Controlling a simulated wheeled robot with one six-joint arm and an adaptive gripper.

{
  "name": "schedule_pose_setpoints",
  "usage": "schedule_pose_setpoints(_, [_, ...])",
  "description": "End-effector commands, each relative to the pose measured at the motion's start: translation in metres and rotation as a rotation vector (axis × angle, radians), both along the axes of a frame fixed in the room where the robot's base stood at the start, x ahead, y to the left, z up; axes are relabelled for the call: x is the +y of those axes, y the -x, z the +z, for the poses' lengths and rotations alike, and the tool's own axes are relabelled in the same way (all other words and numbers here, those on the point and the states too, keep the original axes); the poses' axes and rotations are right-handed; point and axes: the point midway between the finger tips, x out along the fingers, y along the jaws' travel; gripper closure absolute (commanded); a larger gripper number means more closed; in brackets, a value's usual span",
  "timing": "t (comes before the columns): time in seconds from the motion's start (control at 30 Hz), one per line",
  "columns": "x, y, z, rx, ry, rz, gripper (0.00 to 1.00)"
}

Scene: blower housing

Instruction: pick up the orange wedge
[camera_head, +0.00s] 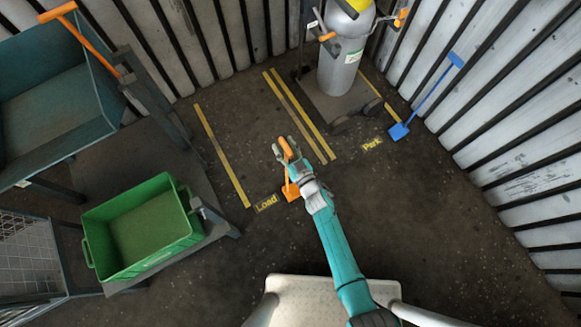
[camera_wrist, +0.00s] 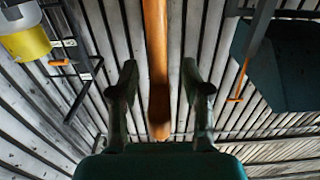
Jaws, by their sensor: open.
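The orange wedge (camera_head: 291,191) sits on the dark floor by the yellow "Load" marking, partly hidden by my arm. An orange handle (camera_head: 287,148) shows between my fingers in the head view and seems to belong to it. In the wrist view the handle (camera_wrist: 157,60) runs down from the top edge, with its rounded end near my palm. My gripper (camera_head: 283,148) is open around the handle. In the wrist view the gripper (camera_wrist: 158,72) has one finger on each side of the handle, with visible gaps. The wedge's foot is outside the wrist view.
A green crate (camera_head: 91,256) stands at left on a dark platform, near a teal bin (camera_head: 62,100). A grey cylinder (camera_head: 341,68) stands on a cart at the back. A blue long-handled wedge (camera_head: 399,131) leans at the right wall.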

Motion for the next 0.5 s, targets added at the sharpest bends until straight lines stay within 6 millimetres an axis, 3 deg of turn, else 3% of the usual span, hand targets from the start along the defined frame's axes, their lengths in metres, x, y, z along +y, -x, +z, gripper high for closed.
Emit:
schedule_pose_setpoints(0.17, [0.0089,-0.0134,-0.0009,0.001,0.001,0.0,0.52])
schedule_pose_setpoints(0.43, [0.0095,-0.0149,-0.001,0.001,0.001,-0.001,0.52])
schedule_pose_setpoints(0.5, [0.0095,-0.0149,-0.001,0.001,0.001,-0.001,0.7])
